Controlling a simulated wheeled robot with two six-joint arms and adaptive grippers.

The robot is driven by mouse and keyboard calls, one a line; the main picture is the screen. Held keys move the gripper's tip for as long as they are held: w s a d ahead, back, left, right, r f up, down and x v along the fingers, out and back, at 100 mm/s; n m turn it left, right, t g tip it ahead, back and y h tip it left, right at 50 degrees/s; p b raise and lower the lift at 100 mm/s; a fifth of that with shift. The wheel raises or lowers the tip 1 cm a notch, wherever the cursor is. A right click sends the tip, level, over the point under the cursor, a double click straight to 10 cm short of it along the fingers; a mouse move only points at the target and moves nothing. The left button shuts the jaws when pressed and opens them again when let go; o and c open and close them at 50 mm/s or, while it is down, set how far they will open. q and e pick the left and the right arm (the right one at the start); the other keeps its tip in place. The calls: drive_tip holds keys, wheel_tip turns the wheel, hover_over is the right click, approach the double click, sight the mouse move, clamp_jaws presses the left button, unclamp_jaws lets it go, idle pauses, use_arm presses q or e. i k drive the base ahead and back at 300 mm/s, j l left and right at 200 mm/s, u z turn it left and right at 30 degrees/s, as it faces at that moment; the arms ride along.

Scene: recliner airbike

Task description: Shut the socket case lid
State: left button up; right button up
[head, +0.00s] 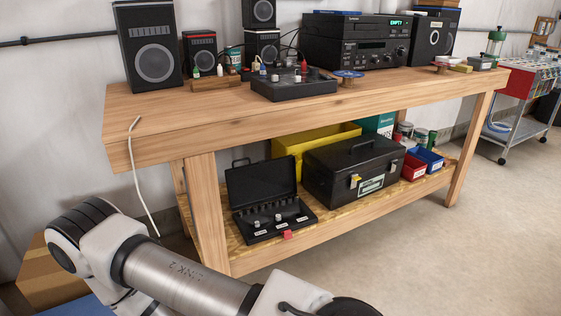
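The black socket case (275,225) sits on the lower shelf of the wooden workbench, near its left end. Its lid (261,182) stands open and upright at the back. The tray in front holds several sockets, some silver, with small white labels along the front. A small red piece (288,235) is at the case's front edge. One of my arms crosses the lower left of the head view, in front of and below the case. Neither gripper shows in this view.
A black toolbox (342,187) stands right beside the case. A yellow bin (305,142) is behind. Red (413,168) and blue (433,158) bins stand farther right. The bench's front left leg (208,213) stands left of the case. The benchtop (200,112) is above.

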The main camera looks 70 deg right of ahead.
sight(251, 185)
drive_tip(key=z, duration=2.1)
